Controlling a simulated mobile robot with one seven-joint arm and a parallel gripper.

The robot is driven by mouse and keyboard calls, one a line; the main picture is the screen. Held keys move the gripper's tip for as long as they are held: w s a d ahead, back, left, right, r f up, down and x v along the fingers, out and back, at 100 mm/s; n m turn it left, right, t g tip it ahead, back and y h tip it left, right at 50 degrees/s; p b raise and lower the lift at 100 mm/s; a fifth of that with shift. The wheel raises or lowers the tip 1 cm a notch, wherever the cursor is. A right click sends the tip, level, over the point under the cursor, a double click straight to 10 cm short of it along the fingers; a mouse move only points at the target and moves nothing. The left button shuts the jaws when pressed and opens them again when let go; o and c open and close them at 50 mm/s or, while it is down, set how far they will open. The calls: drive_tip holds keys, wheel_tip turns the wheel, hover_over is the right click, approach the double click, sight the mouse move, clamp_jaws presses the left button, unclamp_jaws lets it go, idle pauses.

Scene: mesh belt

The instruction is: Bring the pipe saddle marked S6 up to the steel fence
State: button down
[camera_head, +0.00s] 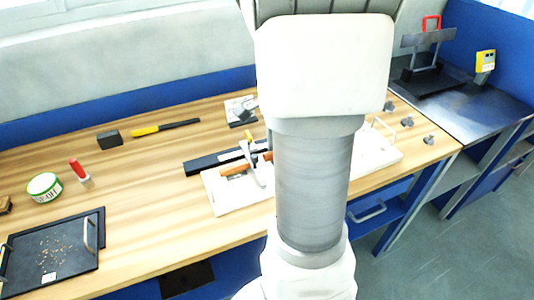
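Several small grey metal pieces (407,121) stand in a loose row near the right end of the wooden bench. They may be the pipe saddles; they are too small for me to read any mark, so I cannot tell which is S6. A long dark bar (207,162) lies behind a white board (230,197) at the bench's middle; I cannot tell whether it is the steel fence. My own arm stands across the middle of the view and hides part of the bench and board. My gripper is not visible.
A clamp-like tool with an orange handle (235,169) lies on the board. Leftward are a black block (109,138), a yellow-handled tool (146,131), a red-capped marker (77,171), a green tin (44,187) and a black tray (88,267). A dark metal bench (470,110) stands at right.

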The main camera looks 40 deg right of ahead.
sight(239, 193)
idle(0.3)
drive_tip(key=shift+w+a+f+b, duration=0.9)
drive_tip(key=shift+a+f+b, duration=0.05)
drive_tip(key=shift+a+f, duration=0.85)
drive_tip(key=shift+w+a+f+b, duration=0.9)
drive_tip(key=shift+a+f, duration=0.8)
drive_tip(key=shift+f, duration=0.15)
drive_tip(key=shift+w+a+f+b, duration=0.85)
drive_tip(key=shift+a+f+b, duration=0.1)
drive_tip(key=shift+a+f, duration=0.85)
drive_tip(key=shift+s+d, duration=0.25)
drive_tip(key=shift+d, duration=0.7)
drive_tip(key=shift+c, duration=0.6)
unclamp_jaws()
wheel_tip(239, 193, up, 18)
drive_tip(key=p, duration=0.3)
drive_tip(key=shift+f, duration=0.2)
